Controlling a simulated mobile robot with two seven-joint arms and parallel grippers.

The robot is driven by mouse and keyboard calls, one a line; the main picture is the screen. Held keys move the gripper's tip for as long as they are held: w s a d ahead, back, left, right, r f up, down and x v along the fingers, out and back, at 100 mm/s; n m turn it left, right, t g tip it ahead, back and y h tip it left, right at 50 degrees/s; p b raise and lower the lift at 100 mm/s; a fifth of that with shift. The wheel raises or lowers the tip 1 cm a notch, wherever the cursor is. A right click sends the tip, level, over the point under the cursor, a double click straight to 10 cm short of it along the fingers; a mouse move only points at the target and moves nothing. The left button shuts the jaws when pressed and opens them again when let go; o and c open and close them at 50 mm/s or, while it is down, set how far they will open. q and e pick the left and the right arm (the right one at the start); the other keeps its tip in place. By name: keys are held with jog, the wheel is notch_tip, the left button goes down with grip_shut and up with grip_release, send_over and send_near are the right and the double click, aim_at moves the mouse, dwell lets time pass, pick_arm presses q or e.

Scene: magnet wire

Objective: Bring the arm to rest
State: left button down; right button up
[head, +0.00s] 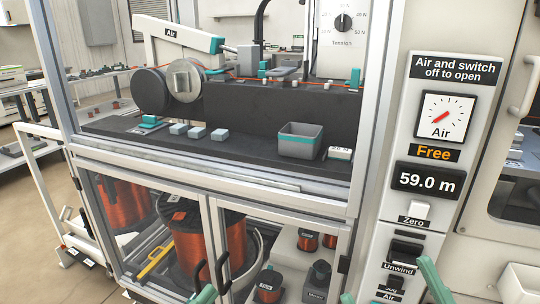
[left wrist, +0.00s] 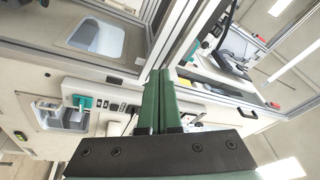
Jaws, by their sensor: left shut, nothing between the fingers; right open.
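My left gripper (head: 205,295) shows only as a green tip at the bottom edge of the head view, in front of the lower cabinet doors. In the left wrist view its two green fingers (left wrist: 159,75) lie side by side, shut and empty, in front of a white machine; I see no clear contact. My right gripper (head: 386,280) is open, with two green fingertips at the bottom of the head view, in front of the switch panel. Nothing shows between them. Most of both arms is out of view.
The winding machine's framed bay (head: 270,185) holds rollers, a grey bin (head: 300,140) and small blocks. Copper spools (head: 200,240) stand below behind doors with black handles. The control panel (head: 428,150) reads "Free" and "59.0 m". A white rail (head: 40,130) stands left; floor there is open.

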pick_arm(q)
jog(key=s+r+n+t+h+p, duration=0.1)
jog(key=s+r+n+t+h, duration=0.15)
jog(key=s+r, duration=0.4)
jog(key=s+r+n+t+h+p, duration=0.1)
jog(key=s+r+n+t, duration=0.25)
jog(key=r, duration=0.65)
jog(key=w+a+f+n+g+y+p, duration=0.3)
jog(key=w+f+n+g+y+p, duration=0.45)
jog(key=p, duration=0.55)
pick_arm(e)
jog(key=w+d+f+m+g+h, duration=0.35)
jog(key=w+f+m+h, duration=0.4)
jog(key=h, duration=0.25)
pick_arm(q)
jog(key=s+a+f+n+g+y+p, duration=0.1)
jog(key=s+f+n+g+y+p, duration=0.2)
jog(key=s+f+g+p, duration=0.3)
jog(key=s+f+y+p, duration=0.1)
jog(key=s+f+p, duration=0.3)
jog(key=f+p, duration=0.2)
jog(key=shift+s+a+f+g+y, duration=0.2)
jog(key=shift+a+f+g+y, duration=0.2)
jog(key=shift+f, duration=0.45)
pick_arm(e)
jog(key=s+f+m+g+h, duration=0.3)
jog(key=s+f+g, duration=0.6)
jog(key=f, duration=0.4)
jog(key=shift+s+d, duration=0.3)
